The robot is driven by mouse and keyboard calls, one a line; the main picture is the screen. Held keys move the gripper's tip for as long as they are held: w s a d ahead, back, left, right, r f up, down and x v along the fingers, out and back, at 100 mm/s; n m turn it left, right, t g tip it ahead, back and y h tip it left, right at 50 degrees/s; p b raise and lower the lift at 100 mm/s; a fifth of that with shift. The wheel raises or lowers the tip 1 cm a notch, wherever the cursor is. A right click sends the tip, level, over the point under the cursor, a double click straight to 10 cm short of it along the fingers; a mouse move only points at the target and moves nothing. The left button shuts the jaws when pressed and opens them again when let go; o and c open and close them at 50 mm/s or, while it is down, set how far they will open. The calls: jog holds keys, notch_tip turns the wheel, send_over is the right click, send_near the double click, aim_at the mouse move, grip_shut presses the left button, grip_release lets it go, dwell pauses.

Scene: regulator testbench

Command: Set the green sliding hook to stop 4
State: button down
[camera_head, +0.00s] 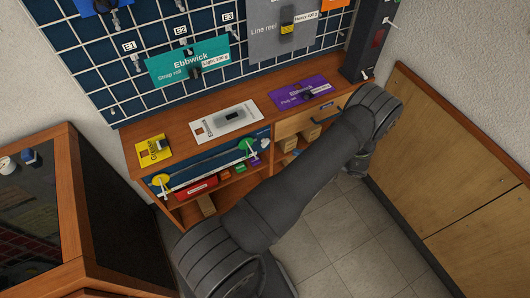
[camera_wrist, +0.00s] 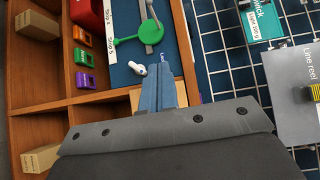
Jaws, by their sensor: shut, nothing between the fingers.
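The green sliding hook (camera_head: 246,144) is at the right end of the rail on the blue panel under the counter. In the wrist view its green round body (camera_wrist: 151,32) sits on a grey rail, with a green arm reaching left. Stop labels (camera_wrist: 109,50) run beside it; their numbers are too small to read surely. My gripper (camera_wrist: 163,70) is shut and empty. Its fingertips are below the green hook in the wrist view and look apart from it. In the head view my arm hides the gripper.
A yellow hook (camera_head: 160,181) is at the rail's left end. Shelves with small coloured blocks (camera_wrist: 84,57) are to the left in the wrist view. The wire grid (camera_wrist: 220,40) is to the right.

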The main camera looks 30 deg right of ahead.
jog(key=shift+s+f, duration=0.15)
jog(key=shift+f, duration=0.3)
jog(key=s+a+x, duration=0.2)
jog(key=x, duration=1)
jog(key=shift+w+a+r, duration=0.25)
jog(key=a, duration=0.9)
